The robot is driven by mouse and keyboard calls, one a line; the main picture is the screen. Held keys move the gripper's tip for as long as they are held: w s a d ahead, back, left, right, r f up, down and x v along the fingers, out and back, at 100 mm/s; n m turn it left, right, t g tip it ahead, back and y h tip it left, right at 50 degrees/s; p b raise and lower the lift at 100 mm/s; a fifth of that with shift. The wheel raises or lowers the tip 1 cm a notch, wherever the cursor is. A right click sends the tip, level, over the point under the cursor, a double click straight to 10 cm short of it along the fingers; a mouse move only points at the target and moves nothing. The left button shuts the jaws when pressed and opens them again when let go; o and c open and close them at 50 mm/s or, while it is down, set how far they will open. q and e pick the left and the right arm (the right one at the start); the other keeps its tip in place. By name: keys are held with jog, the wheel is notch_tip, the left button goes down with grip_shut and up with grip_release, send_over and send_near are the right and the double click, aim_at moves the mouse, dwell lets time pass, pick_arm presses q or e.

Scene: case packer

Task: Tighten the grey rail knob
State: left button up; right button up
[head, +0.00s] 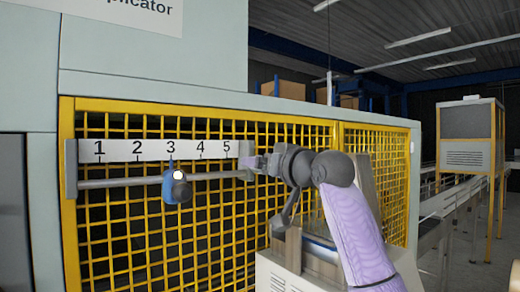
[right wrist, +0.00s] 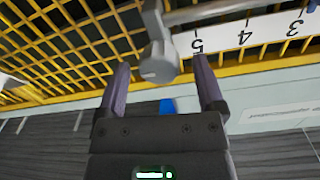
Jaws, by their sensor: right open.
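A grey knob (right wrist: 158,64) sits at the rail's end by the number 5 in the right wrist view. In the head view my gripper covers most of that spot, and only the grey end bracket (head: 246,172) shows clearly. My right gripper (head: 259,163) is at the right end of the rail. Its fingers (right wrist: 161,76) are open, with the knob between their tips in the picture and a gap on each side. I cannot tell how deep the knob lies between them. My left gripper is not in view.
The grey rail (head: 120,183) runs below a white scale (head: 118,151) numbered 1 to 5. A blue slider (head: 168,188) with a dark knob sits at 3. Yellow mesh (head: 110,240) stands close behind. A conveyor (head: 445,205) is at the right.

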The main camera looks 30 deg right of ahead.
jog(key=shift+w, duration=0.55)
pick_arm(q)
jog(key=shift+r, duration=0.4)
pick_arm(e)
grip_shut()
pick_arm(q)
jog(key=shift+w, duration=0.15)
